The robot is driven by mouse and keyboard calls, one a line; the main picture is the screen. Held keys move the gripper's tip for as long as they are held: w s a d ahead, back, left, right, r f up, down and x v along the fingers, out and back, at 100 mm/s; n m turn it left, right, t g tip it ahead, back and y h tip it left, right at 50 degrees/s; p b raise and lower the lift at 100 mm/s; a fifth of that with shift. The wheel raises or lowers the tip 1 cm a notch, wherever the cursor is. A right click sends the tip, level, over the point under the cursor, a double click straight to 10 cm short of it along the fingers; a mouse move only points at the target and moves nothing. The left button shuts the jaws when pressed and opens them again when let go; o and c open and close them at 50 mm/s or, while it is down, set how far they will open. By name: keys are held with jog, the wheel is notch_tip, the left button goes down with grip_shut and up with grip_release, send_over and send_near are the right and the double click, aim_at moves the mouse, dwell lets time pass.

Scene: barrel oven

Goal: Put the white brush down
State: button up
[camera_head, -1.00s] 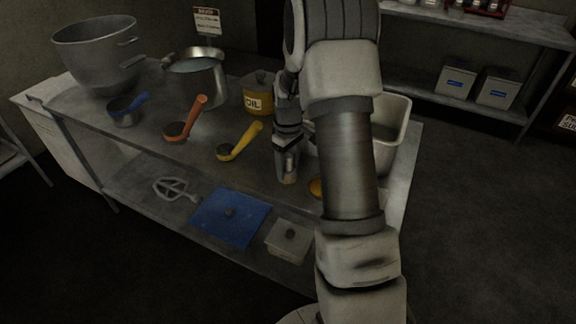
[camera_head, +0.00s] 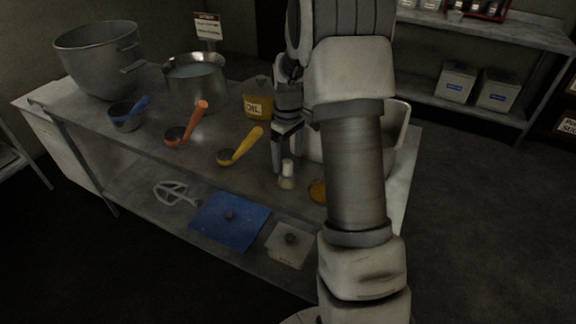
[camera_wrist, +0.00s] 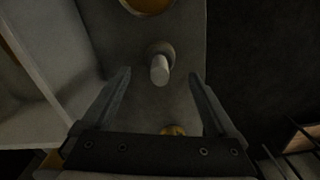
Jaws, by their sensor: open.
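The white brush (camera_head: 287,172) stands upright on the metal table, with its pale handle end up. In the wrist view the white brush (camera_wrist: 160,70) is seen end-on, centred just beyond the fingertips. My gripper (camera_head: 286,150) is open above the brush. In the wrist view the two fingers of my gripper (camera_wrist: 159,80) are spread to either side, with a clear gap between them and the brush.
An orange round item (camera_head: 317,191) lies right of the brush, partly behind my arm. The yellow ladle (camera_head: 240,146), orange ladle (camera_head: 187,124), oil can (camera_head: 257,99) and pot (camera_head: 195,88) are to the left. A white tub (camera_head: 398,135) is behind my arm.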

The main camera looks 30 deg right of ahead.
notch_tip(320, 180, up, 6)
jog(key=shift+r+p, duration=0.15)
jog(key=shift+p, duration=0.2)
jog(key=s+a+r+m+t, duration=0.2)
jog(key=s+a+r+t, duration=0.1)
jog(key=s+a+r, duration=0.65)
jog(key=s+a+r+m+t, duration=0.1)
jog(key=s+a+r, duration=0.1)
jog(key=s, duration=0.6)
jog(key=s+a+r+m+t, duration=0.2)
jog(key=s+a+r, duration=0.1)
jog(key=s, duration=0.5)
jog(key=r+p, duration=0.1)
jog(key=p, duration=0.1)
jog(key=r+p, duration=0.1)
jog(key=r, duration=0.1)
jog(key=r+p, duration=0.2)
jog(key=shift+w+d+p, duration=0.1)
jog(key=shift+w+p, duration=0.25)
